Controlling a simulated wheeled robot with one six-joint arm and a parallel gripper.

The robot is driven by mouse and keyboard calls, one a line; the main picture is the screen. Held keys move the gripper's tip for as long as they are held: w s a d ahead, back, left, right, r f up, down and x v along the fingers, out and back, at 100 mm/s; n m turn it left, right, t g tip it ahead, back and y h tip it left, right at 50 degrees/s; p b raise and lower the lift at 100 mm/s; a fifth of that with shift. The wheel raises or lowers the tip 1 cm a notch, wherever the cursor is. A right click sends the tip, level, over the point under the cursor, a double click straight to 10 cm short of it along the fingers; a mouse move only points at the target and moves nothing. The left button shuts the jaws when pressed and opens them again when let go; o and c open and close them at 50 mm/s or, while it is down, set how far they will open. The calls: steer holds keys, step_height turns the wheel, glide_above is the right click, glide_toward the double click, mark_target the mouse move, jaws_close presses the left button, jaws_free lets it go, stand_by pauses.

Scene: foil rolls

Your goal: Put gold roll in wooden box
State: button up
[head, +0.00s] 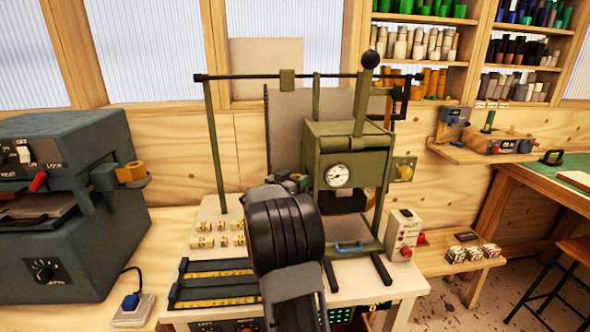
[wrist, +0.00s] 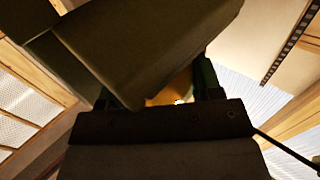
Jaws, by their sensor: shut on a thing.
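In the wrist view, a gold-orange surface (wrist: 172,96), probably the gold roll, shows between the two fingers of my gripper (wrist: 160,90). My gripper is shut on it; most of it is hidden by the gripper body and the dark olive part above. In the head view, my black arm hides most of the gripper, which is in front of the green press (head: 345,150). Another gold-orange roll (head: 132,172) sits on the dark grey machine at the left. I cannot pick out the wooden box for certain.
A wooden shelf (head: 468,66) at the upper right holds several coloured rolls, including gold-orange ones (head: 434,82). Small brass type blocks (head: 203,242) and a dark tray (head: 212,284) lie left of my arm. A control box (head: 403,235) stands right of the press.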

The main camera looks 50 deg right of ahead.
steer(key=shift+f, duration=0.3)
steer(key=shift+f, duration=0.15)
steer(key=shift+f, duration=0.1)
steer(key=o, duration=1)
steer(key=shift+f+b, duration=0.1)
steer(key=shift+b, duration=0.4)
